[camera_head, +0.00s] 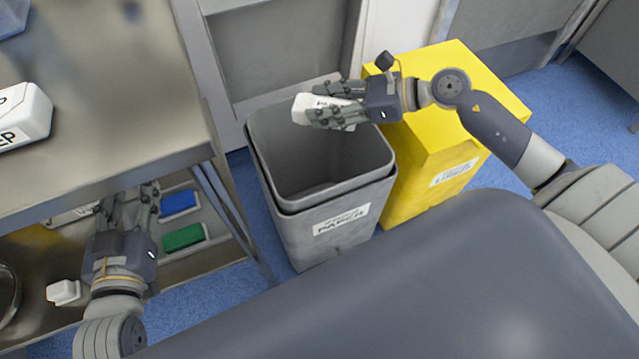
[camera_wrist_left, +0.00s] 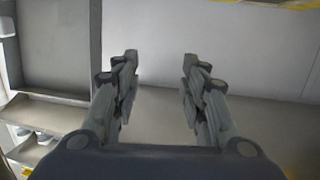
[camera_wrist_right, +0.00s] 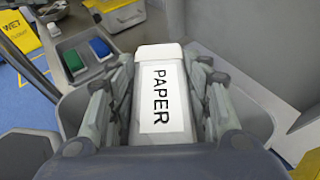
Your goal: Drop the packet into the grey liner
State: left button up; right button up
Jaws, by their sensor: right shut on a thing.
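The packet is a white block with a "PAPER" label; in the right wrist view the packet (camera_wrist_right: 160,95) lies between the fingers of my right gripper (camera_wrist_right: 160,85). In the head view my right gripper (camera_head: 335,108) is shut on the packet (camera_head: 302,107) and holds it above the open mouth of the grey liner (camera_head: 320,205). The liner is a grey bin with a white label on its front. The liner's rim also shows below the packet in the right wrist view (camera_wrist_right: 258,120). My left gripper (camera_head: 130,195) is open and empty beside the steel table; its spread fingers show in the left wrist view (camera_wrist_left: 160,65).
A yellow bin (camera_head: 430,190) stands right of the liner. The steel table (camera_head: 110,90) at left carries a white labelled box (camera_head: 22,118). A lower shelf holds a blue block (camera_head: 179,202) and a green block (camera_head: 184,237). A grey padded surface (camera_head: 430,290) fills the front.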

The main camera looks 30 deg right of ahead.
pick_arm(q)
jog(key=shift+w+d+r+t+b, duration=0.2)
jog(key=shift+r+t, duration=0.3)
jog(key=shift+r, duration=0.4)
jog(key=shift+w+d+r+t+b, duration=0.15)
jog(key=shift+r+t, duration=0.35)
jog(key=shift+r, duration=0.4)
pick_arm(e)
jog(key=shift+f, duration=0.5)
pick_arm(q)
jog(key=shift+s, duration=0.1)
pick_arm(e)
jog(key=o, duration=1.2)
jog(key=shift+c, duration=0.2)
jog(key=shift+s+d+r, duration=0.15)
jog(key=shift+s+d, duration=0.2)
jog(key=shift+d, duration=0.15)
jog(key=v, duration=1)
jog(key=shift+s+d+r, duration=0.2)
jog(key=shift+d+r, duration=0.05)
jog(key=shift+r, duration=0.05)
